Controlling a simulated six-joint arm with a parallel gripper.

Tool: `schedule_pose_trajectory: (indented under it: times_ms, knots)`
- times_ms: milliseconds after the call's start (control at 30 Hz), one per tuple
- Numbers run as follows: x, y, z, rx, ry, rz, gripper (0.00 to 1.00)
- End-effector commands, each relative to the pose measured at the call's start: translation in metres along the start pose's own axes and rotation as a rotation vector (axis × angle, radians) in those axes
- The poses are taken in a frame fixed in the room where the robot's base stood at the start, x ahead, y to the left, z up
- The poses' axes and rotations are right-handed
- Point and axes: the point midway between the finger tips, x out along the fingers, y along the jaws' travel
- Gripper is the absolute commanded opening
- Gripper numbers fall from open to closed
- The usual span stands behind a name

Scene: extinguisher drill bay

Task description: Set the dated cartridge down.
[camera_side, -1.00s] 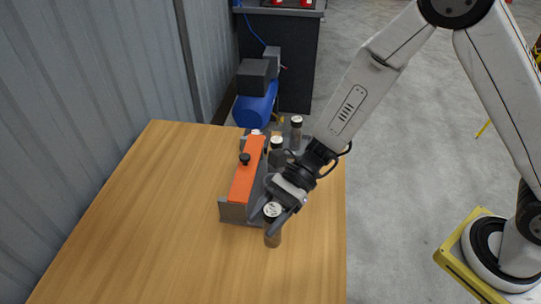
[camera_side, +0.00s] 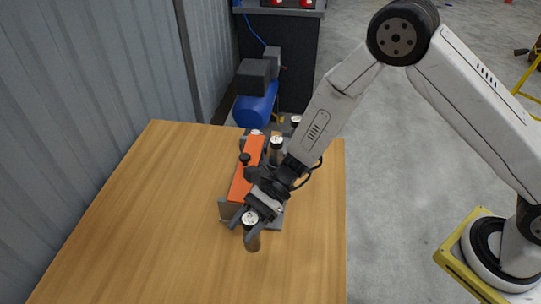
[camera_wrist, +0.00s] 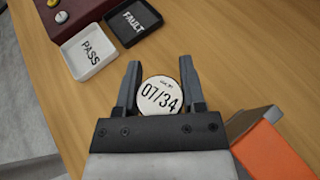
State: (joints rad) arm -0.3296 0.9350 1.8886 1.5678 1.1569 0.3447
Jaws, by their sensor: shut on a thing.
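My gripper (camera_side: 250,217) is shut on the dated cartridge (camera_side: 252,240), a dark, upright cylinder with a white cap, near the front end of the orange-topped fixture. In the wrist view the cap (camera_wrist: 160,97) reads 07/34 and sits between the two fingers of my gripper (camera_wrist: 160,85). The cartridge's base is over bare wood; I cannot tell whether it touches. A white tray marked PASS (camera_wrist: 98,68) and a black tray marked FAULT (camera_wrist: 125,33) lie beyond the fingers, at upper left in the wrist view.
The orange-topped fixture (camera_side: 247,170) stands right beside my gripper. Two other white-capped cartridges (camera_side: 276,144) (camera_side: 296,120) stand behind my gripper. A dark red box with buttons (camera_wrist: 75,14) adjoins the trays. The left of the wooden table (camera_side: 150,220) is clear, up to a corrugated wall (camera_side: 100,90).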

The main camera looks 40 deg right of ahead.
Motion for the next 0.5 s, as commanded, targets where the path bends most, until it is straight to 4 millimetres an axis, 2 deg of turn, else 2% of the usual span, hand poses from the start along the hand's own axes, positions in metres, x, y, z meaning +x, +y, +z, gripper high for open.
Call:
schedule_pose_trajectory:
  times_ms: [300, 500]
  knots:
    - [0.011, -0.001, -0.026, 0.001, 0.0, 0.0, 0.0]
    - [0.012, -0.001, -0.029, 0.0, 0.0, -0.001, 0.0]
